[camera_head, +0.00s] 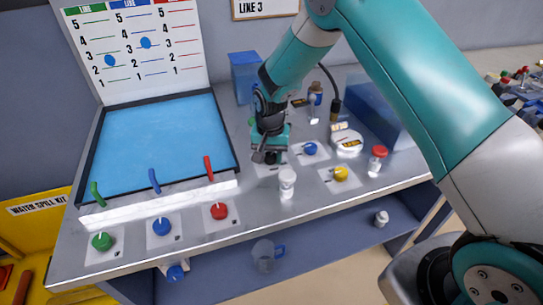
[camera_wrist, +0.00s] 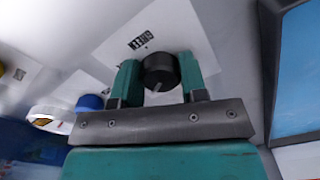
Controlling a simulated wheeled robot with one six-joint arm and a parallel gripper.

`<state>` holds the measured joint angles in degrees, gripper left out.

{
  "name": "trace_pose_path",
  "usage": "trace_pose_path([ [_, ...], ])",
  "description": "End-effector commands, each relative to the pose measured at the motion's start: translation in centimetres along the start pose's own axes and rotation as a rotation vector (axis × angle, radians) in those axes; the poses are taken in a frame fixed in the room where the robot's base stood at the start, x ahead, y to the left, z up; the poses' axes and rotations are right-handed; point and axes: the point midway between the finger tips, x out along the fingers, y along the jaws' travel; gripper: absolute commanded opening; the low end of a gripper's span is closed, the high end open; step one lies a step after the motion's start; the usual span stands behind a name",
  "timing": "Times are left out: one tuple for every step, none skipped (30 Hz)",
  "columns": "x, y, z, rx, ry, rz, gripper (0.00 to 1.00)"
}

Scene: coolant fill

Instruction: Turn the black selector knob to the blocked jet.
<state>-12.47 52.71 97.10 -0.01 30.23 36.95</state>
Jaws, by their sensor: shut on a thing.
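The black selector knob (camera_wrist: 160,68) sits on a white plate (camera_wrist: 185,25) in the wrist view. The word GREEN is printed on that plate beside the knob, and a pale pointer mark shows on the knob's near side. My gripper (camera_wrist: 158,78) has its two teal fingers closed on the knob's sides. In the head view my gripper (camera_head: 268,153) points down at the panel and hides most of the knob. Green (camera_head: 97,195), blue (camera_head: 154,181) and red (camera_head: 208,168) jets stand along the blue basin's front edge. I cannot tell which is blocked.
Green (camera_head: 102,241), blue (camera_head: 161,227) and red (camera_head: 219,211) knobs line the front. A white bottle (camera_head: 287,183), yellow knob (camera_head: 340,174) and red-capped bottle (camera_head: 377,160) stand near my gripper. A chart board (camera_head: 140,50) with two blue markers stands behind the basin.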

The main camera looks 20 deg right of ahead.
Motion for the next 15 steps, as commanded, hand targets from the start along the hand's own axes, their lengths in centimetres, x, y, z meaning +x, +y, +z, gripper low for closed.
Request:
trace_pose_path([
  [-0.06, 0.00, -0.11, 0.011, 0.003, -0.001, 0.16],
  [-0.06, 0.00, -0.11, 0.017, 0.003, -0.001, 0.16],
  [-0.07, 0.00, -0.11, 0.023, 0.004, -0.001, 0.16],
  [-0.07, 0.00, -0.11, 0.027, 0.004, -0.001, 0.16],
  [-0.08, 0.00, -0.11, 0.029, 0.004, -0.001, 0.16],
  [-0.08, 0.00, -0.11, 0.032, 0.004, -0.001, 0.16],
  [-0.08, 0.00, -0.11, 0.033, 0.004, -0.001, 0.16],
  [-0.09, 0.00, -0.11, 0.034, 0.004, -0.001, 0.16],
  [-0.09, -0.01, -0.12, 0.035, 0.004, -0.001, 0.16],
  [-0.09, 0.00, -0.12, 0.035, 0.004, -0.001, 0.16],
  [-0.09, -0.01, -0.12, 0.035, 0.004, -0.001, 0.16],
  [-0.10, -0.01, -0.12, 0.035, 0.004, -0.001, 0.16],
  [-0.10, -0.01, -0.12, 0.035, 0.004, -0.001, 0.16],
  [-0.10, -0.01, -0.12, 0.035, 0.004, -0.001, 0.16],
  [-0.10, -0.01, -0.12, 0.035, 0.004, -0.001, 0.16],
])
